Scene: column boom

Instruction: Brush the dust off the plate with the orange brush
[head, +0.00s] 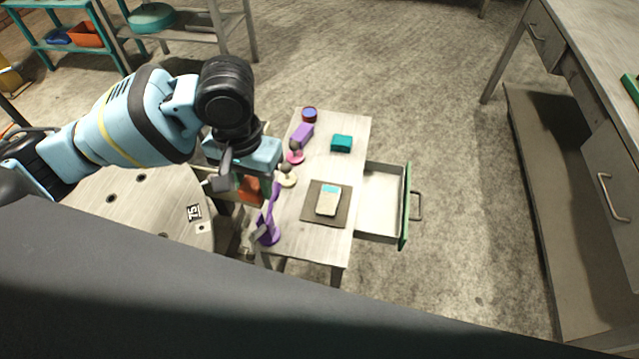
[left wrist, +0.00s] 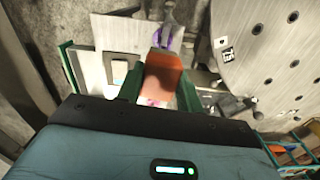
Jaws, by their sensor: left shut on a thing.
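My left gripper (head: 248,187) is shut on an orange brush (head: 251,190) above the left edge of a small table. In the left wrist view the orange-brown brush (left wrist: 162,74) fills the space between the green fingers (left wrist: 160,92). Its bristles cannot be made out. A dark square plate (head: 312,214) lies flat on the table, to the right of the gripper. A pale block with a blue top (head: 328,202) is on it; it also shows in the left wrist view (left wrist: 119,72). Dust is too small to tell. My right gripper is not in view.
A round table (head: 150,215) stands to the left.

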